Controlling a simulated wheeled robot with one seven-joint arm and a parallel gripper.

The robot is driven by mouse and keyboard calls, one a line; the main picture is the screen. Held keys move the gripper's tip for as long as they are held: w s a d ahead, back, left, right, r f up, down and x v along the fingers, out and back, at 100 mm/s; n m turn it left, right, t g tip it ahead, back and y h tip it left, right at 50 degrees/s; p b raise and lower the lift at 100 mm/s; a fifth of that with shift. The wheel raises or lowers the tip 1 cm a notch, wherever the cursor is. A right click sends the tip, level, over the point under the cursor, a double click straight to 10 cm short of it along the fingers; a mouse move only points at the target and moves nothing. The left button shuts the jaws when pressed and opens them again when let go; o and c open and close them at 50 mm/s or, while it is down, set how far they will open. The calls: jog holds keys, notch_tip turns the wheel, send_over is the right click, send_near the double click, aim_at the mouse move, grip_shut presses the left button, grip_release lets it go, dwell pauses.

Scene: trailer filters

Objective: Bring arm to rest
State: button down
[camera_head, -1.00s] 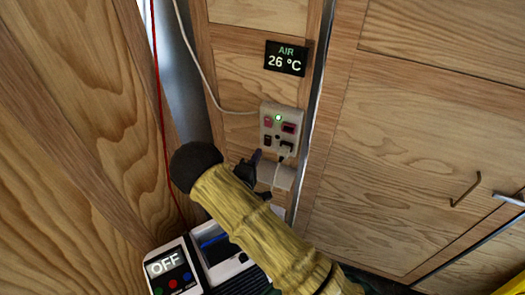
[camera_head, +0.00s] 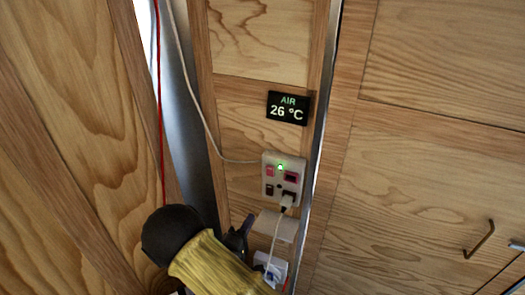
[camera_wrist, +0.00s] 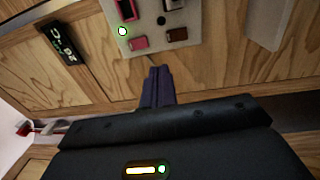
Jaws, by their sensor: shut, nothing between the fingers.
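My arm, in a yellow sleeve with a black joint, reaches up from the bottom of the head view. My gripper (camera_head: 246,226) shows just right of the black joint, partly hidden by the arm. In the wrist view my gripper (camera_wrist: 158,75) has its two dark fingers together, with nothing between them. The fingers point toward the wood wall below the socket panel and appear apart from it. The socket panel (camera_head: 282,180) has a lit green light, red and dark switches and a white plug with a cord. It also shows at the top of the wrist view (camera_wrist: 150,20).
A black display (camera_head: 287,108) reads AIR 26 °C above the panel. A white ledge (camera_head: 277,226) and a white box (camera_head: 270,268) sit below it. A red cable (camera_head: 160,110) and a white cable (camera_head: 192,70) hang at left. A cabinet handle (camera_head: 480,240) is at right.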

jog(key=shift+d, duration=0.1)
jog(key=w+d+r+m+g+y, duration=0.4)
jog(key=d+m+g+y, duration=0.1)
jog(key=d+m+g, duration=0.35)
jog(key=s+d+r+m+g, duration=0.3)
jog(key=s+d, duration=0.4)
jog(key=s, duration=0.2)
jog(key=s+d+r+m+g, duration=0.3)
jog(key=s+d, duration=0.5)
jog(key=s, duration=0.1)
jog(key=shift+s+r+g+y, duration=0.3)
jog(key=shift+g+y, duration=0.05)
jog(key=shift+y, duration=0.05)
jog(key=shift+w, duration=0.1)
jog(key=shift+d, duration=0.2)
jog(key=shift+s+a, duration=0.15)
jog(key=shift+s, duration=0.05)
